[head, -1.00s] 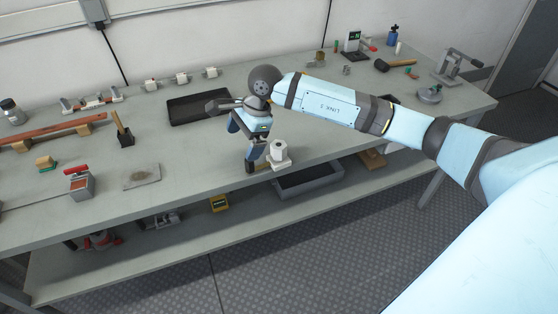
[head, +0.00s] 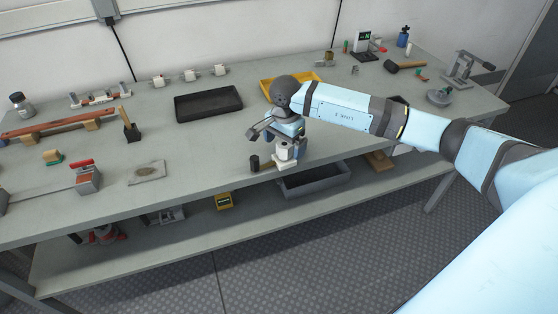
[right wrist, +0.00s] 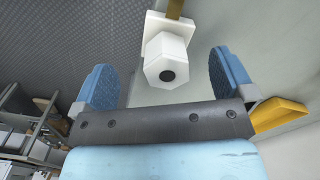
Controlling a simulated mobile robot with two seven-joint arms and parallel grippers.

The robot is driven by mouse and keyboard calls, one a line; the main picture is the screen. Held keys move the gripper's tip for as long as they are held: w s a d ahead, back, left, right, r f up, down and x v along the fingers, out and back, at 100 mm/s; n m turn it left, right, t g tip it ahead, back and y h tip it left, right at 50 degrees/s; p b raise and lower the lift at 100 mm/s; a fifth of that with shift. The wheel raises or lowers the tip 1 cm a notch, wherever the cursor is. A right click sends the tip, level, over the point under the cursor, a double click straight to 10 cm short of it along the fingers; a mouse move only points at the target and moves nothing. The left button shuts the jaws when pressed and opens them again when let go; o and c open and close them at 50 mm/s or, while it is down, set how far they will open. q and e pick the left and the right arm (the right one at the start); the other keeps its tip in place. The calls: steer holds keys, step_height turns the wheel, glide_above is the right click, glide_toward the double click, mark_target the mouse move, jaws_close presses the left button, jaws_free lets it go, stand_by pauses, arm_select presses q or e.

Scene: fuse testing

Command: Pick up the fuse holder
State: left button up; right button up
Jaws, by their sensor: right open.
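A white piece with a hexagonal top and square base, seemingly the fuse holder (head: 284,153), stands upright at the bench's front edge. In the right wrist view the white fuse holder (right wrist: 166,62) shows a dark hole in its end. My right gripper (head: 289,141) is open just behind and above it. The right gripper's two blue fingers (right wrist: 164,82) show on either side of the fuse holder in the right wrist view, with gaps between; I see no contact. My left gripper is not in view.
Behind are a black tray (head: 208,104) and a yellow tray (head: 271,85). A grey bin (head: 315,182) sits on the shelf below.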

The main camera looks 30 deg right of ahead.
mark_target(272, 159)
steer(key=f, duration=0.4)
steer(key=shift+w+d+f, duration=0.15)
steer(key=shift+w+f, duration=0.1)
steer(key=shift+f, duration=0.15)
steer(key=shift+c, duration=0.5)
jaws_close()
